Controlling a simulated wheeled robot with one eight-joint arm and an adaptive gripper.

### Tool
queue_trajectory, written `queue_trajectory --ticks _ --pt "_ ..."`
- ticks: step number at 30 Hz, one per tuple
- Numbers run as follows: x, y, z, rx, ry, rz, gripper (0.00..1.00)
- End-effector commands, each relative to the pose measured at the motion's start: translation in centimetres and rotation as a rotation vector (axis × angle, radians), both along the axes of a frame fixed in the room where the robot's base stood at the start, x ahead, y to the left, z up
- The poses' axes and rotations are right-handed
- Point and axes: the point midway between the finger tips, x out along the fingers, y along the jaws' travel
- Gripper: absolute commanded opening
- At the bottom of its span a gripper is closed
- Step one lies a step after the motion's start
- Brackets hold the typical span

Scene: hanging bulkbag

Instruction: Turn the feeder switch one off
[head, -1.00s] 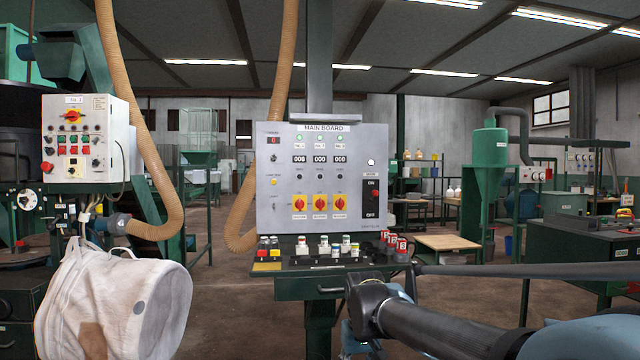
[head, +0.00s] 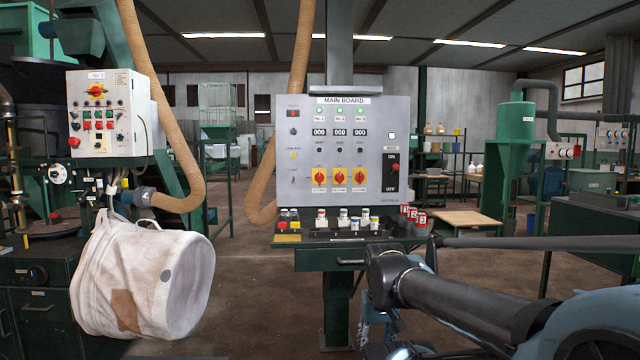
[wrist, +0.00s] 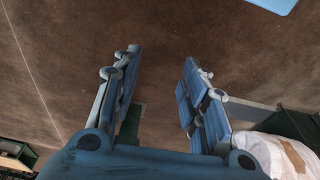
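The grey main board (head: 391,113) stands upright near the middle of the head view. The left switch sits under the "No. 1" column. My gripper is open and empty in the wrist view (wrist: 163,60), with its two blue fingers apart over brown floor. It is away from the board, and no switch shows between the fingers.
Floor is clear between bag and board stand.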

Motion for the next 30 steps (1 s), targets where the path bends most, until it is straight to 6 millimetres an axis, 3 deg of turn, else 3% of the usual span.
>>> queue_trajectory --ticks 4,8,20,30 --pt "-0.2 -0.1 1.1 -0.003 -0.024 -0.003 0.31" --pt "2.8 -0.3 3.7 -0.016 -0.072 -0.014 0.31" --pt "19.0 -0.5 16.5 -0.062 -0.338 -0.057 0.31" --pt "33.5 1.2 26.6 -0.066 -0.570 -0.067 0.31"
